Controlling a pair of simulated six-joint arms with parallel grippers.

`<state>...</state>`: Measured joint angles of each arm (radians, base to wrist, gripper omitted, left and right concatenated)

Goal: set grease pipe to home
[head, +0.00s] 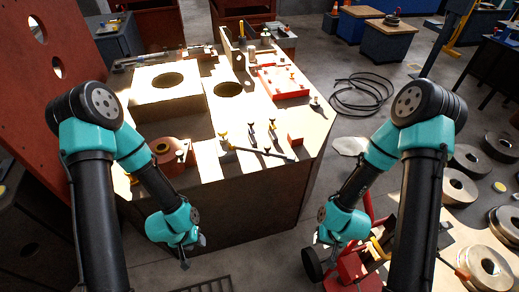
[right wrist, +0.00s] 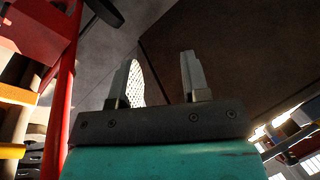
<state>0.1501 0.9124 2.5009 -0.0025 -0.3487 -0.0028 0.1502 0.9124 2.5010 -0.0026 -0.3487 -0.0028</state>
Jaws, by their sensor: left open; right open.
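No part is clearly recognisable as the grease pipe. A thin dark rod (head: 265,153) lies along the front of the machine top (head: 205,160), near several small upright levers with yellow tips (head: 250,133). My left gripper (head: 190,258) hangs in front of the machine's front face, below the top, empty; its jaws are small in the head view. My right gripper (head: 325,245) is beyond the machine's right front corner, above the red hand truck. In the right wrist view its two fingers (right wrist: 158,75) stand apart with nothing between them.
A square block with a round hole (head: 168,90), a reddish round part (head: 168,150) and a red plate (head: 283,83) sit on the machine. The red hand truck (head: 358,268) stands near my right arm. Metal rings (head: 458,187) lie at right; a coiled hose (head: 362,95) lies behind.

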